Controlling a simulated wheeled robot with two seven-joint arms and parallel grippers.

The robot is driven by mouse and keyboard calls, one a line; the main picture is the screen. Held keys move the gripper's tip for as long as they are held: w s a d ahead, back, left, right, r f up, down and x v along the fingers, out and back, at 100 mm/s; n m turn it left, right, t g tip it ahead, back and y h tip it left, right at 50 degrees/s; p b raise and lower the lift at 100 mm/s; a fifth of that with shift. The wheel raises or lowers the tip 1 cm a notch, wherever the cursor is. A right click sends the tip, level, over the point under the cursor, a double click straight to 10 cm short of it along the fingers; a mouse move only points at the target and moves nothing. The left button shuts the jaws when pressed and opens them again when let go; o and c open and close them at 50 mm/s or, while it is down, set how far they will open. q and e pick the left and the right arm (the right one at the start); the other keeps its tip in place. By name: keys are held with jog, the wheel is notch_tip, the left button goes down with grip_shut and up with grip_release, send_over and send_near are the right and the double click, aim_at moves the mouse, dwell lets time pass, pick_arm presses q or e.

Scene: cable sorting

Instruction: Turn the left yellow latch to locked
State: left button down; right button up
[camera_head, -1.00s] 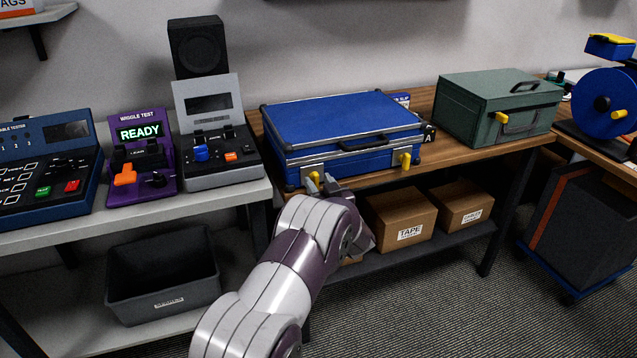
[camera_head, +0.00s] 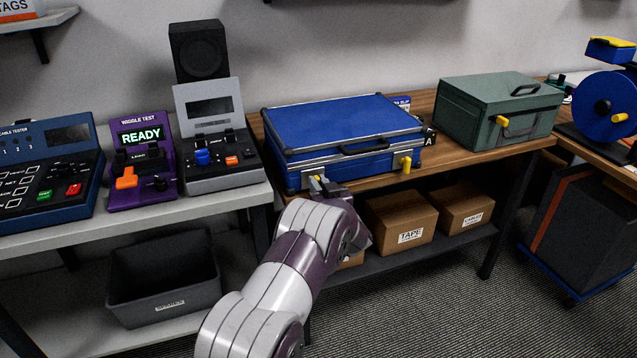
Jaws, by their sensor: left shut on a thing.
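The blue case (camera_head: 335,125) lies closed on the wooden bench, its handle and two yellow latches on the front. My left gripper (camera_head: 319,184) is at the left latch plate, shut on the left yellow latch (camera_head: 325,180). The fingers and wrist hide most of that latch, so its exact angle is hard to tell. The right yellow latch (camera_head: 406,165) is in plain view and points roughly up and down. My right gripper is not in view.
A green box (camera_head: 490,115) with a yellow latch stands right of the case. Left of it are the grey tester (camera_head: 215,130) and the purple wiggle tester (camera_head: 140,165). Cardboard boxes (camera_head: 402,215) sit on the shelf below. A blue reel (camera_head: 603,103) is at far right.

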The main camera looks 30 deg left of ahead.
pick_arm(q)
jog(key=shift+w+d+r+m+p, duration=0.1)
jog(key=shift+r+m+p, duration=0.1)
jog(key=shift+m+p, duration=1.75)
jog(key=shift+m, duration=0.05)
jog(key=shift+w+d+f+m+p, duration=0.1)
jog(key=shift+f+m+p, duration=0.2)
jog(key=shift+m+p, duration=1.25)
jog(key=shift+w+d+f+m+p, duration=0.1)
jog(key=shift+w+f+m+p, duration=0.15)
jog(key=shift+m, duration=2.6)
jog(key=shift+d+f+m+p, duration=0.1)
jog(key=shift+f+m+p, duration=0.5)
jog(key=shift+m, duration=1.6)
jog(key=shift+r+p, duration=0.2)
jog(key=shift+p, duration=0.1)
jog(key=c, duration=1.1)
grip_release()
